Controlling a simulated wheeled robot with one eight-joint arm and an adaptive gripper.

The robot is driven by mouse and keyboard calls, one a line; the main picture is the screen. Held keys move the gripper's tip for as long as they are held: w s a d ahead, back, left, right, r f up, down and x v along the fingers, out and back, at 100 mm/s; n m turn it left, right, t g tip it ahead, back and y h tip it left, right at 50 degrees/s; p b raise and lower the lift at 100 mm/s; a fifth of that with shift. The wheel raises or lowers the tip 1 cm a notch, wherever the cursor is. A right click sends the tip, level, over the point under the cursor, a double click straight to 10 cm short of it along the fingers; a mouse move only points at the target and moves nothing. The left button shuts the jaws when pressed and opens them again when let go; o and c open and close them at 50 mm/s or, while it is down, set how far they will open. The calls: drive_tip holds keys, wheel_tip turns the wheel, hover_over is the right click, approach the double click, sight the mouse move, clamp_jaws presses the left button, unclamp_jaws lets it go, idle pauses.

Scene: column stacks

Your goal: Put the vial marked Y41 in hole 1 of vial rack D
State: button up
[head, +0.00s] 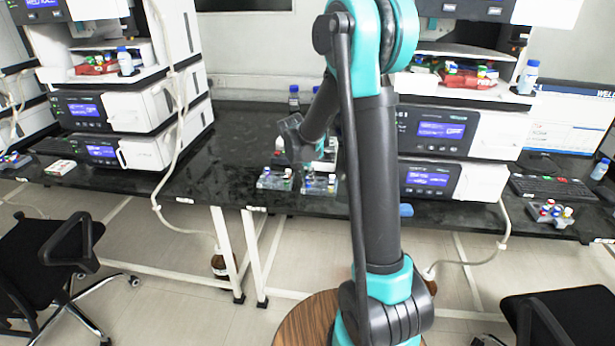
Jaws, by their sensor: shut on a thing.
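Two small clear racks stand near the front edge of the dark bench, a left rack (266,184) and a right rack (311,188). Both hold small vials with coloured caps. Rack letters, hole numbers and vial marks are too small to read, so I cannot tell which is rack D or which vial is Y41. My gripper (287,146) is above and behind the left rack, shut on a small vial. The held vial is mostly hidden and its mark cannot be read. My arm hides part of the bench right of the racks.
Instrument stacks stand on the left (135,115) and on the right (455,140), behind my arm. Blue-capped bottles (294,97) stand at the back. Another rack (549,214) is at the far right. Bare bench (220,175) lies left of the racks. Chairs (50,262) stand in front.

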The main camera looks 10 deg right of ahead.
drive_tip(key=shift+f, duration=0.35)
drive_tip(key=o, duration=1.2)
drive_tip(key=shift+r, duration=0.1)
drive_tip(key=shift+r, duration=2.9)
drive_tip(key=shift+o, duration=0.4)
